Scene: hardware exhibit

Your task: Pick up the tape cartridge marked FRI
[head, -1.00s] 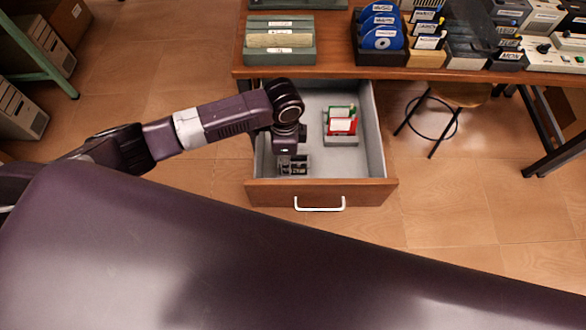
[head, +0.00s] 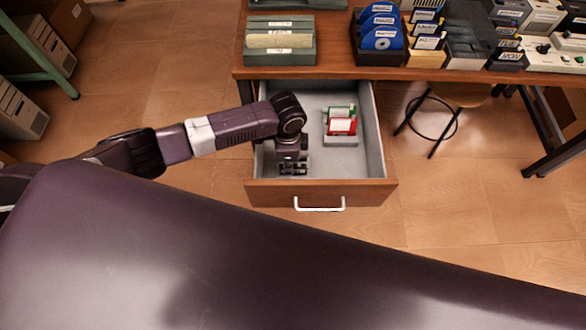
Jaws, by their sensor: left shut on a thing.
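An open drawer (head: 365,170) holds a grey rack (head: 341,141) with a green cartridge (head: 340,111) and a red cartridge (head: 341,127) standing in it, both with pale labels. The labels are too small to read, so I cannot tell which one is marked FRI. My left gripper (head: 293,168) points down inside the drawer near its front left, left of the rack and apart from both cartridges. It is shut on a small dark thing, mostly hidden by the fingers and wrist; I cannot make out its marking. My right gripper is not in view.
The wooden table (head: 340,73) above the drawer carries a grey box of cards (head: 280,41), blue discs in a rack (head: 381,38) and other boxes. A stool (head: 456,95) stands right of the drawer. The drawer's front panel (head: 270,195) stands close to my gripper.

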